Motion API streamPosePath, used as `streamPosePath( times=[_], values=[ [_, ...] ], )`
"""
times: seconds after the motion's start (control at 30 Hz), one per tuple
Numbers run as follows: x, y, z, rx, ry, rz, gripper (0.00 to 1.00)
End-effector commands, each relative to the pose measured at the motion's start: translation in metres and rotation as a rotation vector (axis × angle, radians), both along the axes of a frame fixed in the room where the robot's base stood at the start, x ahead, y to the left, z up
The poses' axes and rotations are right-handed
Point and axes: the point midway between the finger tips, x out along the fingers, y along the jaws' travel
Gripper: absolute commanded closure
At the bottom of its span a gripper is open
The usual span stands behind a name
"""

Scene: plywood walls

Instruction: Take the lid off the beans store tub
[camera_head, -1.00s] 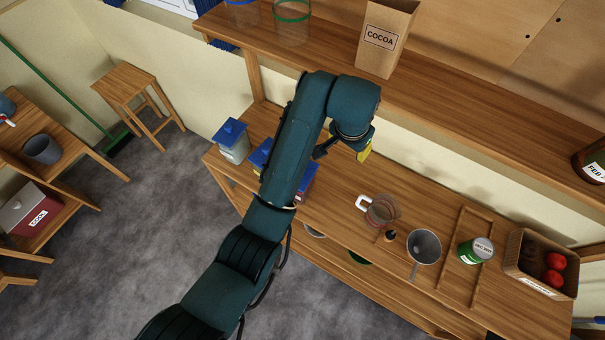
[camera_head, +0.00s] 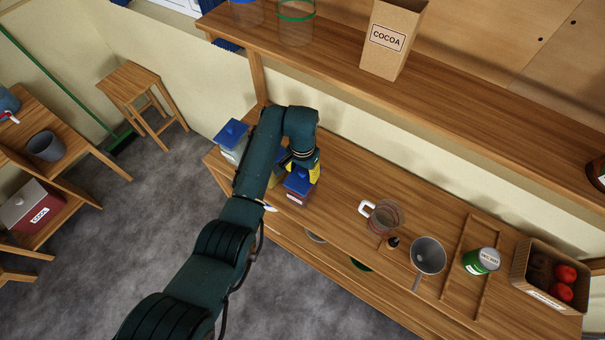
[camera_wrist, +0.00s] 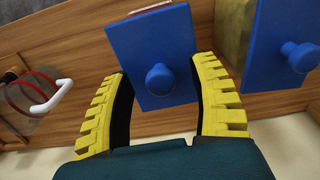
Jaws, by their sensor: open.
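Several store tubs with square blue lids stand at the left of the counter; I cannot read their labels, so I cannot tell which holds beans. My gripper (camera_head: 304,168) is open above the rightmost tub (camera_head: 296,196), which looks reddish below its lid. In the wrist view that tub's blue lid (camera_wrist: 138,42) and round knob (camera_wrist: 160,79) lie between the yellow fingers of my gripper (camera_wrist: 162,72), with gaps at both sides of the knob. A second blue lid (camera_wrist: 275,50) is to the right there, on a yellowish tub (camera_wrist: 233,25). My arm partly hides that tub in the head view.
Another blue-lidded tub (camera_head: 232,140) stands at the counter's left end. To the right are a glass jug (camera_head: 383,217), a funnel (camera_head: 427,256), a green can (camera_head: 481,261) and a crate (camera_head: 519,270). An upper shelf (camera_head: 470,110) with a cocoa bag (camera_head: 391,42) overhangs behind.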

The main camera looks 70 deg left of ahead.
Motion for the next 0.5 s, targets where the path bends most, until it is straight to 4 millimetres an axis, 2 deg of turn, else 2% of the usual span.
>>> streamPosePath(
  times=[0.23,0.5],
  values=[
    [0.0003,0.0005,-0.0024,0.002,-0.001,0.000,0.39],
    [0.0003,0.0005,-0.0022,0.002,-0.001,0.000,0.90]
  ],
)
